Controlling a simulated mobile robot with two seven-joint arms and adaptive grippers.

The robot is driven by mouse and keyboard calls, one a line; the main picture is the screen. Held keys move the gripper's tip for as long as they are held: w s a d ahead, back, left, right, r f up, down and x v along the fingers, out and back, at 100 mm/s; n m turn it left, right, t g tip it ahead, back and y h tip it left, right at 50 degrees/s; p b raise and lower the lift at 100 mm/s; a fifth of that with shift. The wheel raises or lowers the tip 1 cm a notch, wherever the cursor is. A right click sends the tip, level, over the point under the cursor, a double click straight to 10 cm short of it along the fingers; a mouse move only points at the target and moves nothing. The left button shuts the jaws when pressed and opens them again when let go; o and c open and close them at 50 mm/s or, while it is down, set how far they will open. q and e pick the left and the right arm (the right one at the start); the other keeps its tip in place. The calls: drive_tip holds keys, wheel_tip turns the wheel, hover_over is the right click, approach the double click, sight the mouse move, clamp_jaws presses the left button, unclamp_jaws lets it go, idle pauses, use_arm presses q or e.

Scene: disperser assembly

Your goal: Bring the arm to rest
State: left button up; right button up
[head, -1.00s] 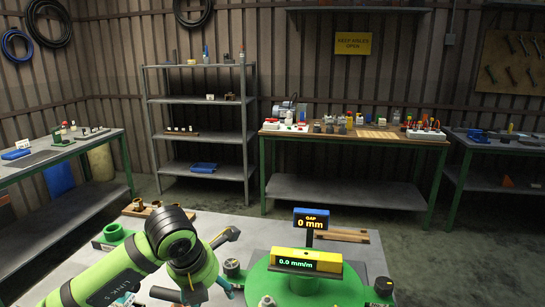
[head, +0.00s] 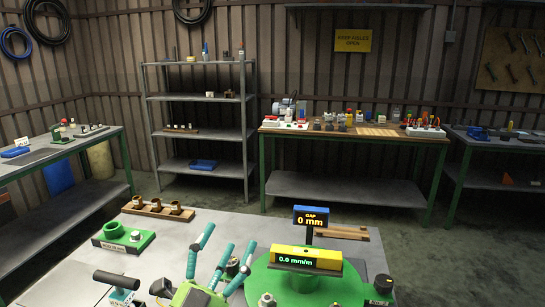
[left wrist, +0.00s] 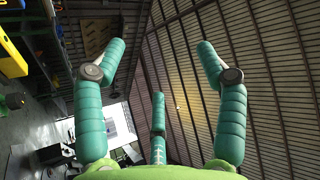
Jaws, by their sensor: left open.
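My left gripper (head: 218,258) is in the lower middle of the head view, its teal fingers pointing up and spread apart. In the left wrist view the fingers (left wrist: 155,85) are open with nothing between them, and the wall and ceiling show behind. The gripper is above the grey table (head: 215,222), left of the green round disc (head: 330,292), with clear space between its fingertips and any part. My right gripper is not in view.
On the table are a green block with a ring (head: 124,238), a wooden rack with brass bushings (head: 157,209), a black-handled tool (head: 117,282) and a yellow level reading 0.0 mm/m (head: 306,260). The blue GAP display (head: 311,216) reads 0 mm. A wooden rack (head: 340,232) lies at the back right.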

use_arm(q)
drive_tip(key=s+a+f+n+g+y, duration=0.35)
drive_tip(key=a+f+n+y, duration=0.2)
drive_tip(key=f, duration=0.55)
drive_tip(key=s+a+f+n+g+y, duration=0.2)
drive_tip(key=a+f+n+g+y, duration=0.4)
drive_tip(key=f, duration=0.5)
drive_tip(key=s+f+n+g+h, duration=0.1)
drive_tip(key=s+f+g, duration=0.3)
drive_tip(key=s+f, duration=0.4)
drive_tip(key=s+f+g+h, duration=0.2)
drive_tip(key=s+f+g, duration=0.3)
drive_tip(key=s, duration=0.5)
wheel_tip(320, 180, down, 23)
drive_tip(key=s+g, duration=0.1)
drive_tip(key=s, duration=0.2)
drive_tip(key=s+a+f+g, duration=0.1)
drive_tip(key=s+a+f, duration=0.2)
drive_tip(key=s+f, duration=1.1)
drive_tip(key=shift+s+f+y, duration=0.25)
drive_tip(key=shift+s+y, duration=0.1)
drive_tip(key=shift+s, duration=0.45)
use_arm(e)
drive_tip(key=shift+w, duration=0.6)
